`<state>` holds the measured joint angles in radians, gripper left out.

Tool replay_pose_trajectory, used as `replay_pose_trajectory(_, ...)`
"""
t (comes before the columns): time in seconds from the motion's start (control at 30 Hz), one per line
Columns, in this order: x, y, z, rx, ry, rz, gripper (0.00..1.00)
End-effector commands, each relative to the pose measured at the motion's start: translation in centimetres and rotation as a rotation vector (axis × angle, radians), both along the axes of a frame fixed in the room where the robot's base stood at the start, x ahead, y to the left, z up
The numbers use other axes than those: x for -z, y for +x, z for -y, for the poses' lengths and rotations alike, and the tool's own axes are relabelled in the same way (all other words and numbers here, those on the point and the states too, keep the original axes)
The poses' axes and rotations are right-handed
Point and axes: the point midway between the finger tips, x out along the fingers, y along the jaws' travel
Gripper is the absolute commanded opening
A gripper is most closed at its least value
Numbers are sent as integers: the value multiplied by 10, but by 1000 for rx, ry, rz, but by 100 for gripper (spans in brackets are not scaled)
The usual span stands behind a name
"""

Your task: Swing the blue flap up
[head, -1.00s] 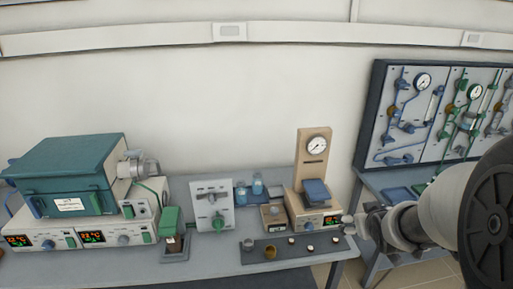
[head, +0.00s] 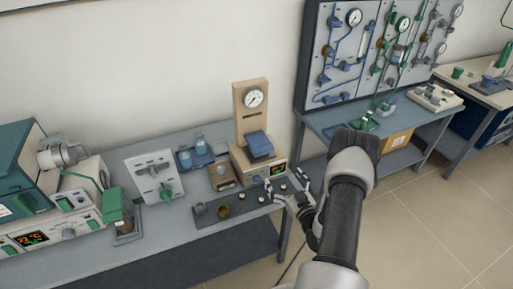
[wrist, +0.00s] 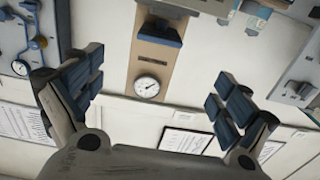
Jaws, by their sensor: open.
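The blue flap (head: 260,145) sits on the front of a beige device (head: 251,112) with a round dial on its tall back panel. It slopes down toward the front, above a small lit display. My gripper (head: 287,181) is open and empty, in front of and to the lower right of the flap, apart from it. In the wrist view the device appears upside down, with the blue flap (wrist: 160,33) at the top, beyond and between the spread fingers (wrist: 155,82). The flap's underside is hidden.
A dark tray (head: 208,218) with several small cups lies in front of the device. A small brown box (head: 221,177) and blue bottle rack (head: 195,157) stand to its left. The bench edge and a floor gap lie right, before the bench with pipe panels (head: 345,50).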

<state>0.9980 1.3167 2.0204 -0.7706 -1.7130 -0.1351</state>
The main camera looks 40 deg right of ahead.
Motion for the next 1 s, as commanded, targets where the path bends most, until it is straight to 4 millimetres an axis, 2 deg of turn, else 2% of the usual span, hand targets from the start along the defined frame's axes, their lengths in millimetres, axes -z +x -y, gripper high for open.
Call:
replay_pose_trajectory(0.17,-1,27,4,-6,-5,3,95)
replay_pose_trajectory(0.7,0,138,31,-3,-2,1,95)
replay_pose_trajectory(0.83,1,154,36,-3,-2,1,95)
replay_pose_trajectory(1.0,0,165,39,-1,-1,-1,95)
